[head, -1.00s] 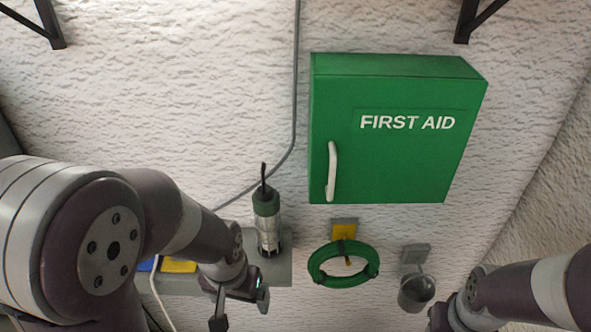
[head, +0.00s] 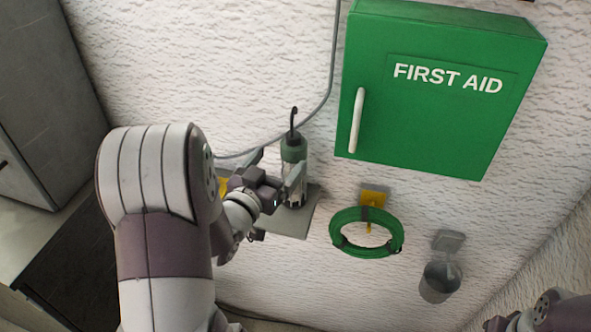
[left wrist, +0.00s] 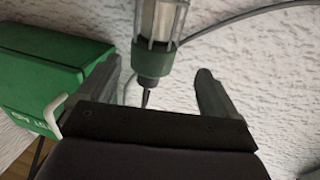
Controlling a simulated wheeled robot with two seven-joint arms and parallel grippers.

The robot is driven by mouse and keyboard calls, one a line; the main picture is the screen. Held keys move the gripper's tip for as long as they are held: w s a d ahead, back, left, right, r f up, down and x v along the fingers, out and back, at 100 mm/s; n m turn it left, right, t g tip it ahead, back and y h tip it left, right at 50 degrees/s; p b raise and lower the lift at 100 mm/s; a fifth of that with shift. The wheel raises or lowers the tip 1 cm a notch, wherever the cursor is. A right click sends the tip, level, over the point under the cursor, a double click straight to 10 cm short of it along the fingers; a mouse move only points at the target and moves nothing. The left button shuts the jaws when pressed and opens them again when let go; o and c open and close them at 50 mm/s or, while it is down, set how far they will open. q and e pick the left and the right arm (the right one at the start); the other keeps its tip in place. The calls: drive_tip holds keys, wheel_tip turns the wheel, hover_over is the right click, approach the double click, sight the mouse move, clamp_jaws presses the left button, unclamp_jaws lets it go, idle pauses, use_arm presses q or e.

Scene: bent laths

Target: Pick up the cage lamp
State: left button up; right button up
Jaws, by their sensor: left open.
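The cage lamp (head: 293,152) has a green top with a dark hook and a clear caged body. It stands upright on a grey shelf (head: 285,222) against the wall. My left gripper (head: 277,172) is open beside the lamp, and one finger covers part of its body. In the left wrist view the lamp (left wrist: 153,62) shows upside down, between the two spread fingers in the picture and beyond the palm. I cannot tell whether a finger touches it. Part of my right gripper (head: 498,323) shows at the bottom edge; its jaws are not clear.
A green first aid cabinet (head: 430,125) hangs right of the lamp. A coiled green hose (head: 340,240) and a grey cup (head: 440,282) hang below it. A grey cable (head: 328,80) runs down the wall behind the lamp. A yellow item (head: 224,186) is left of it.

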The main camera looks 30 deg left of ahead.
sight(298, 145)
use_arm(q)
drive_tip(key=w, duration=0.2)
drive_tip(key=w+p, duration=0.1)
drive_tip(key=w, duration=0.2)
drive_tip(key=w+p, duration=0.1)
drive_tip(key=w, duration=0.2)
drive_tip(key=shift+d+f, duration=0.15)
drive_tip(key=shift+d, duration=0.15)
drive_tip(key=shift+w+f, duration=0.1)
drive_tip(key=shift+w, duration=0.05)
drive_tip(key=c, duration=0.7)
clamp_jaws()
